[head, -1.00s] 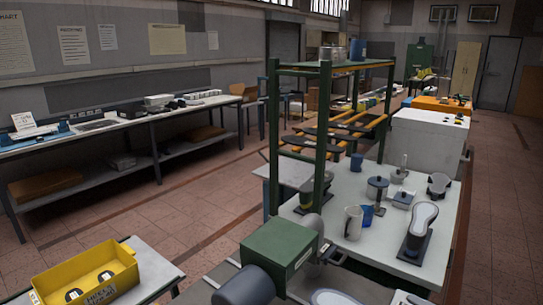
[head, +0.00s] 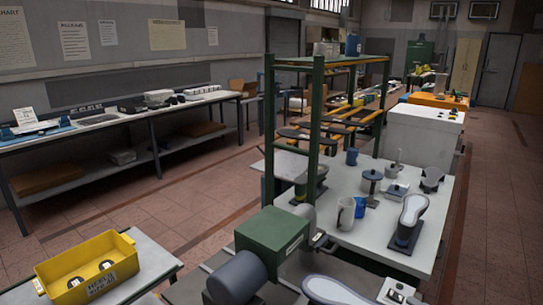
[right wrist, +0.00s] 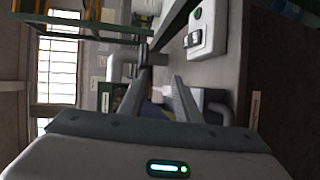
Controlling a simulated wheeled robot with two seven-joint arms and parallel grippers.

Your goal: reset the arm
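In the right wrist view my right gripper (right wrist: 158,92) has its two dark fingers spread apart with a gap between them. No held object shows clearly between the fingertips, and the background there is dark and cluttered. Neither gripper shows in the head view, and my left gripper is in no frame.
A green machine (head: 272,230) with a grey motor stands at the bottom middle. A white table (head: 345,225) behind it holds mugs, a shoe last (head: 411,216) and small tools beside a green rack (head: 316,120). A yellow bin (head: 112,262) sits lower left. Floor between is clear.

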